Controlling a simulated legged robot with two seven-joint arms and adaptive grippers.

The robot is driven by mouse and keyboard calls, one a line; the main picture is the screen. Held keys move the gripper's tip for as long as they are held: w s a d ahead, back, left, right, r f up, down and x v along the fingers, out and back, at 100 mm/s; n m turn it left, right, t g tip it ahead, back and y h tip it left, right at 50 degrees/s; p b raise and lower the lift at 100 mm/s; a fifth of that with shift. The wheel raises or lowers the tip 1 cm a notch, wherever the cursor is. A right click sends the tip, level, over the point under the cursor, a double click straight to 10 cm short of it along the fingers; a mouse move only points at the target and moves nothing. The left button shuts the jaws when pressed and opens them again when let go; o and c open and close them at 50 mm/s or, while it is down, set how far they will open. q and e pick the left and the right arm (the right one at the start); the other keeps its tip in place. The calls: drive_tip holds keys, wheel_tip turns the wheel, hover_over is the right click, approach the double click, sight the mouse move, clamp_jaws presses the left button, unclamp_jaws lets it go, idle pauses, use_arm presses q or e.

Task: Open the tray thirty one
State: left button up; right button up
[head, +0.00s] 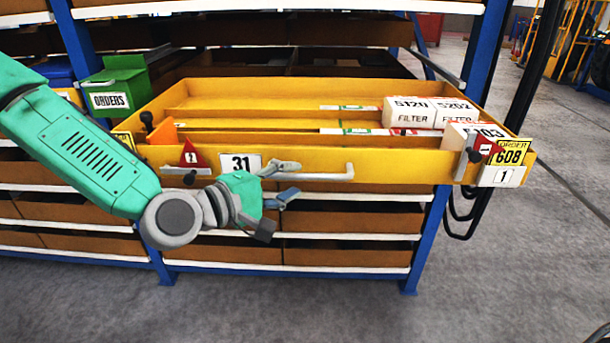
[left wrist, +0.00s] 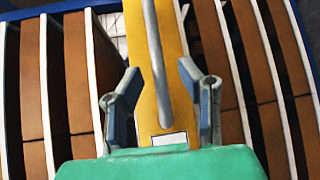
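The yellow tray labelled 31 (head: 400,165) stands pulled out from the rack, its inside open to view. Its pale bar handle (head: 325,176) runs along the front panel, right of the 31 label (head: 240,163). My left gripper (head: 292,179) is open at the left end of the handle. In the left wrist view the two fingers (left wrist: 160,76) stand apart on either side of the grey handle (left wrist: 154,50), with gaps showing on both sides. The tray's yellow front (left wrist: 175,60) shows behind it. My right gripper is not in view.
White filter boxes (head: 410,112) lie at the tray's right end. A green ORDERS box (head: 120,80) hangs at the left. Red markers (head: 190,154) and a yellow ORDER 608 card (head: 512,152) sit on the front. Brown trays fill the blue rack below; the floor in front is clear.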

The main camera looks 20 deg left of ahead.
use_arm(q)
drive_tip(key=shift+v, duration=1.45)
drive_tip(key=shift+a+f, duration=0.1)
drive_tip(key=s+f+m+g+y, duration=0.1)
drive_tip(key=s+f+m+g, duration=0.3)
drive_tip(key=f, duration=0.6)
drive_tip(key=s+f+m+g+y, duration=0.1)
drive_tip(key=s+f+m+g, duration=0.15)
drive_tip(key=s+f, duration=0.55)
drive_tip(key=s+a+f+m+g+y, duration=0.3)
drive_tip(key=s+a+f+m, duration=0.1)
drive_tip(key=s+f, duration=0.3)
drive_tip(key=s+a+f+m+g+y, duration=0.3)
drive_tip(key=s+a+f+m+g, duration=0.1)
drive_tip(key=s+f, duration=0.3)
drive_tip(key=shift+s+f, duration=0.4)
drive_tip(key=shift+s, duration=0.4)
drive_tip(key=shift+w, duration=0.15)
